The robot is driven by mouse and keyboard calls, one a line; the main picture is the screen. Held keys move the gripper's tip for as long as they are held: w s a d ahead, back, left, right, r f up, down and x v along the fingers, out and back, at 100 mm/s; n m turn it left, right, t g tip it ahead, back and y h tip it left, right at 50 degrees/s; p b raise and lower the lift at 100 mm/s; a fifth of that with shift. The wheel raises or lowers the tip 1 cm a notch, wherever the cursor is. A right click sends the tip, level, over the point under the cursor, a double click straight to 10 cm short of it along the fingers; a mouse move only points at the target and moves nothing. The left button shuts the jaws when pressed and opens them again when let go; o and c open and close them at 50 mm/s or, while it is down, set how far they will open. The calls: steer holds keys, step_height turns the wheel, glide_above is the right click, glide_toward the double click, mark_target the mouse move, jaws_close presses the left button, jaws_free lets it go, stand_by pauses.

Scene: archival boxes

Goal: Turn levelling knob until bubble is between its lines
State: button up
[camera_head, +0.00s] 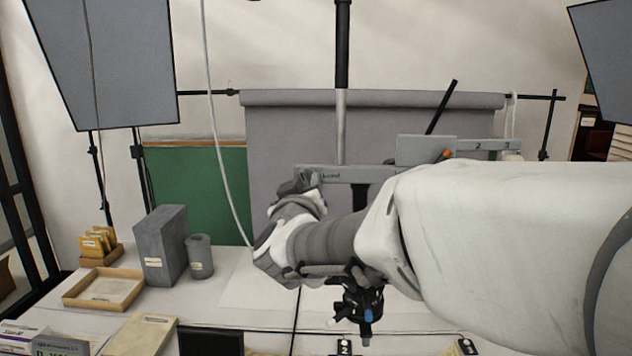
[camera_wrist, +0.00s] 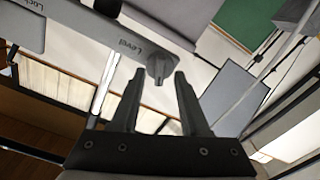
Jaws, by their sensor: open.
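The levelling knob (camera_wrist: 160,65) is a dark grey winged knob beside the word "Level" on a grey bar (camera_wrist: 90,30) in the wrist view. My gripper (camera_wrist: 158,76) is open, with one fingertip on each side of the knob. I cannot tell whether they touch it. In the head view my gripper (camera_head: 308,181) is at the left end of the same grey bar (camera_head: 355,174), and its fingers hide the knob. The bubble and its lines cannot be made out in either view.
A column (camera_head: 341,120) rises behind the bar. A grey upright box (camera_head: 162,245), a grey cylinder (camera_head: 200,257) and a shallow tray (camera_head: 104,290) stand on the table at left. A cable (camera_head: 212,120) hangs left of my gripper. Lamp panels flank the scene.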

steer(key=shift+w, duration=0.7)
jaws_close()
